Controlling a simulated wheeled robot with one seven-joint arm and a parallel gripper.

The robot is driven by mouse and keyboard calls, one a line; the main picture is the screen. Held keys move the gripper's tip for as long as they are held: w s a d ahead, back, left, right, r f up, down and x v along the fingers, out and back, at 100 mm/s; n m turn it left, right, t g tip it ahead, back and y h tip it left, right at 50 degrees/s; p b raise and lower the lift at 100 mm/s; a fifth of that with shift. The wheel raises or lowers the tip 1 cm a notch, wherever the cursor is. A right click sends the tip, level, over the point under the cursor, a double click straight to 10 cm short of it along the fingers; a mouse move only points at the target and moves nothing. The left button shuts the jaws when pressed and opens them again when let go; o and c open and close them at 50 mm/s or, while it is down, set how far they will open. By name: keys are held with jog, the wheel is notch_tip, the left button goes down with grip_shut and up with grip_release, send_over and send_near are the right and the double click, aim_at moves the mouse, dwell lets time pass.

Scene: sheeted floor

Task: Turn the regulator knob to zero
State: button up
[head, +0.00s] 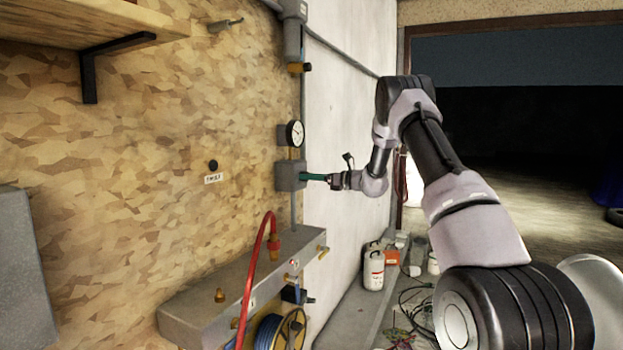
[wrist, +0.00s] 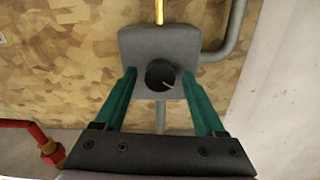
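The regulator is a grey box (head: 289,175) on a pipe at the wall corner, below a round white-faced gauge (head: 296,133). In the wrist view the regulator's box (wrist: 135,45) carries a round dark knob (wrist: 160,74) with a short light mark on its right side. The gauge's reading is too small to tell. My gripper (head: 309,177) reaches the regulator from the right. In the wrist view its green fingers (wrist: 159,76) are spread on the left and right of the knob, with a gap on both sides. The head view hides the knob.
A grey ledge (head: 240,275) with brass fittings and a red hose (head: 252,270) juts out below. A blue hose reel (head: 275,332) hangs under it. A wooden shelf (head: 100,30) is at upper left. White bottles (head: 374,268) and cables stand on the floor.

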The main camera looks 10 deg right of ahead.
grip_shut()
jog(key=shift+n, duration=0.4)
jog(key=n, duration=2.3)
jog(key=shift+s+f, duration=0.15)
jog(key=shift+f, duration=0.1)
jog(key=shift+n, duration=0.4)
jog(key=shift+o, duration=1.2)
grip_release()
